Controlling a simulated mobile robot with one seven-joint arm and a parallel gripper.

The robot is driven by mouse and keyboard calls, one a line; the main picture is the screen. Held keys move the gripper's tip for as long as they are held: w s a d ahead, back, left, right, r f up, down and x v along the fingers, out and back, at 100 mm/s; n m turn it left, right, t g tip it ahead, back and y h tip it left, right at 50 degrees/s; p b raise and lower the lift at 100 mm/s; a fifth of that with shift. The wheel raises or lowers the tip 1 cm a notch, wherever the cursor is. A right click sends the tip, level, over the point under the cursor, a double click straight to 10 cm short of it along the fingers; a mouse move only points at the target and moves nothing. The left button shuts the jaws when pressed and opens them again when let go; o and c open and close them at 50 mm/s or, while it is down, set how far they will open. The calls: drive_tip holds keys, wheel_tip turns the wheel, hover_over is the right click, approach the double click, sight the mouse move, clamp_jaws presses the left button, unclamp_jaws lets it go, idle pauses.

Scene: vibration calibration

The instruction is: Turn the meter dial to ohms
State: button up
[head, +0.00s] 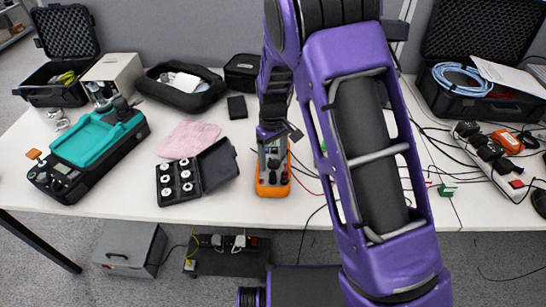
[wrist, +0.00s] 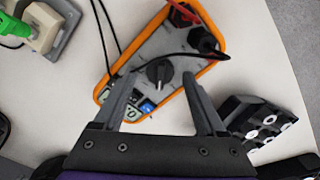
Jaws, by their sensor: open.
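The meter (head: 271,183) has an orange case and a grey face and lies on the white table in front of me. In the wrist view the meter (wrist: 126,62) lies tilted, with its black dial (wrist: 158,73) near the middle of the face. My gripper (head: 281,135) is over the far part of the meter in the head view and hides some of it. In the wrist view my gripper (wrist: 152,84) is open, with one finger on each side of the dial and nothing held. I cannot tell the dial's setting or whether the fingertips touch the meter.
A teal-topped device (head: 93,146) is further left. Cables lie to the right.

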clamp_jaws()
idle(0.4)
drive_tip(key=shift+m, duration=0.3)
drive_tip(key=m+p, duration=0.1)
drive_tip(key=m, duration=0.2)
drive_tip(key=shift+d+m+p, duration=0.1)
drive_tip(key=shift+m+p, duration=0.25)
drive_tip(key=shift+m, duration=1.65)
unclamp_jaws()
